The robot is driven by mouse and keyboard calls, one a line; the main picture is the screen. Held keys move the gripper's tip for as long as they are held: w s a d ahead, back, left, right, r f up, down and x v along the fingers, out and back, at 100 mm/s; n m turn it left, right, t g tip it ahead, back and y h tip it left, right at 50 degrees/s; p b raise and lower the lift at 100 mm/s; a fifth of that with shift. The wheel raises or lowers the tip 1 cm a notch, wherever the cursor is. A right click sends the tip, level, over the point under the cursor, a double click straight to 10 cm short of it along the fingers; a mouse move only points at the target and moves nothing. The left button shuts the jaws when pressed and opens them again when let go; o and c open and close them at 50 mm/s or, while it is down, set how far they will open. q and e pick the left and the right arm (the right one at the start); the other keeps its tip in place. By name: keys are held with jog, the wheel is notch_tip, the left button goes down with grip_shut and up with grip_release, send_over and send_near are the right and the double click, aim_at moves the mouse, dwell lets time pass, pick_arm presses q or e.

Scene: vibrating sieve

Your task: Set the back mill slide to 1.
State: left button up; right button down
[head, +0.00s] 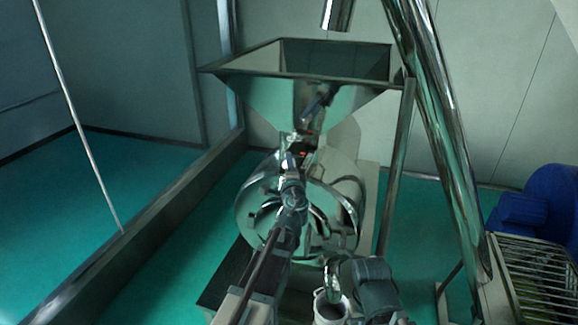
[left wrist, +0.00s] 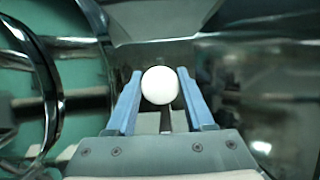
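The mill (head: 345,190) is a shiny metal drum under a square steel hopper (head: 245,95). My left arm reaches up to it from the bottom of the head view, and my left gripper (head: 293,160) is just below the hopper's outlet, where it hides most of the slide. In the left wrist view, a white ball knob (left wrist: 160,86) sits between the tips of the blue fingers of my left gripper (left wrist: 160,90). The fingers flank it closely on both sides; whether they press on it is unclear. The slide's scale cannot be read.
A slanted steel tube (head: 440,130) runs down on the right beside the hopper stand. A blue machine (head: 535,210) and a metal grate (head: 540,275) are at far right. Green floor is free at left.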

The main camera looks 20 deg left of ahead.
pick_arm(q)
grip_shut()
jog(key=shift+s, duration=1.15)
jog(key=shift+w, duration=0.1)
jog(key=o, duration=0.5)
grip_release()
jog(key=shift+o, duration=0.2)
